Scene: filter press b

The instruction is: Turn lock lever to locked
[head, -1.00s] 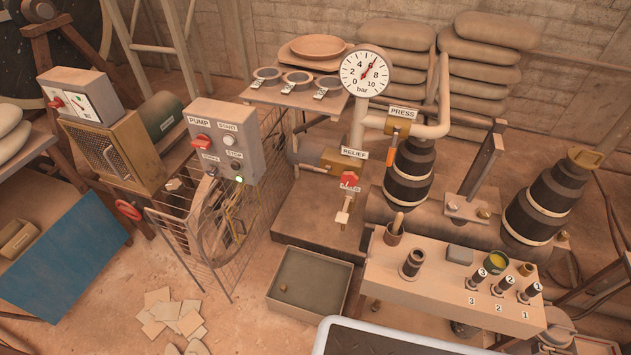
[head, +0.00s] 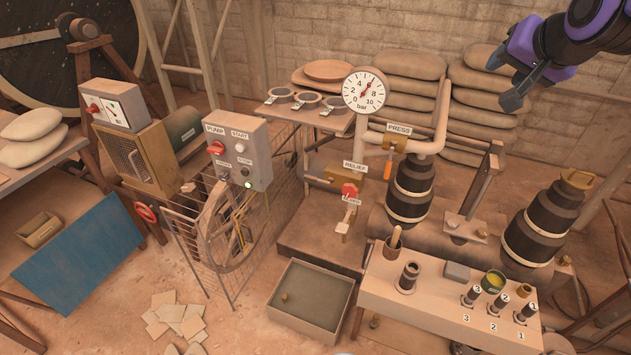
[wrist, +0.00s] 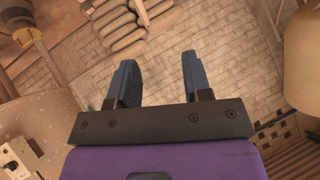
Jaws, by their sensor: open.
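My gripper (head: 506,82) is at the upper right of the head view, purple with dark fingers, high in front of the brick wall and away from the equipment. In the wrist view its two fingers (wrist: 159,65) stand apart with nothing between them. No lever carries a readable lock label, so I cannot tell for sure which one is the lock lever. A short pale lever (head: 347,217) hangs below the red relief knob (head: 349,191); the small label there is unreadable. An orange handle (head: 388,168) hangs down below the PRESS sign.
The pump box (head: 237,150) has a red switch and a lit green button. A pressure gauge (head: 365,90) stands behind. A low bench (head: 420,301) with numbered pegs is at the front right. An open tray (head: 310,298) lies on the floor. Wire mesh (head: 190,240) surrounds a wheel.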

